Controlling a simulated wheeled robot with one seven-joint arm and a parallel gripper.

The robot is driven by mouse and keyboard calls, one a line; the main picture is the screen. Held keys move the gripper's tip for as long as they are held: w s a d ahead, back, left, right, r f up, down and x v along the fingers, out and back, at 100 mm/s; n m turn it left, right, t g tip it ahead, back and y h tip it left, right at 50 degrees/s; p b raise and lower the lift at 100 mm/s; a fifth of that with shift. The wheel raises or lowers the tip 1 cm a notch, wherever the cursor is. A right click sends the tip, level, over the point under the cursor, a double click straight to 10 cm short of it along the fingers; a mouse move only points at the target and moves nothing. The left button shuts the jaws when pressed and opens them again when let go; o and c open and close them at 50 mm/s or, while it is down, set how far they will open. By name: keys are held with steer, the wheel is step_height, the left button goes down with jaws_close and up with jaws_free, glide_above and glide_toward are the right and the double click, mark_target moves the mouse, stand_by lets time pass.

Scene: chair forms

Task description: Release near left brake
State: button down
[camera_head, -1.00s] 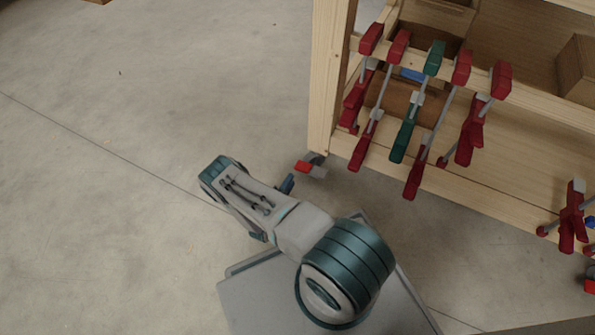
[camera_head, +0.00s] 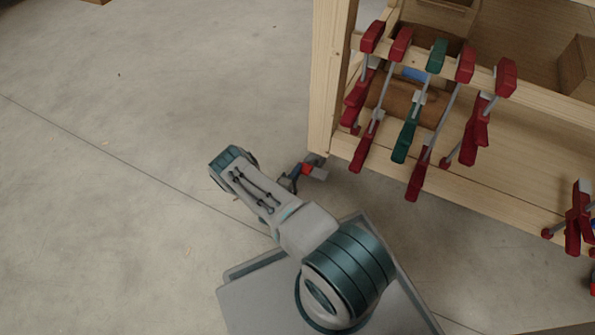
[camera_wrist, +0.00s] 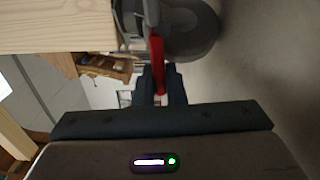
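The near left brake is a red lever (camera_head: 306,169) on the caster at the foot of the shelf's near left post. In the wrist view the red lever (camera_wrist: 157,65) stands straight ahead, in line with the gap between my two dark fingers. My gripper (camera_head: 290,182) is low by the caster, just left of the lever. In the wrist view my gripper (camera_wrist: 160,86) has its fingers a little apart. I cannot tell whether either finger touches the lever. The grey caster wheel (camera_wrist: 190,30) is just beyond. My arm hides part of the floor around it.
The wooden shelf (camera_head: 323,80) stands to the right, with several red clamps (camera_head: 363,145) and a green clamp (camera_head: 406,139) hanging from its rail over the near side. Its wood also shows in the wrist view (camera_wrist: 50,25). The concrete floor (camera_head: 110,180) to the left is clear.

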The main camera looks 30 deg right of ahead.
steer(key=shift+s+d+r+m, duration=0.1)
steer(key=shift+r+m, duration=0.3)
steer(key=shift+m, duration=0.6)
steer(key=shift+s+r+m, duration=0.1)
steer(key=shift+r+m, duration=0.3)
steer(key=shift+m, duration=0.6)
steer(key=c, duration=1.5)
jaws_free()
steer(key=p+v, duration=0.4)
steer(key=v, duration=0.9)
steer(key=shift+s+a, duration=0.2)
steer(key=shift+a, duration=0.15)
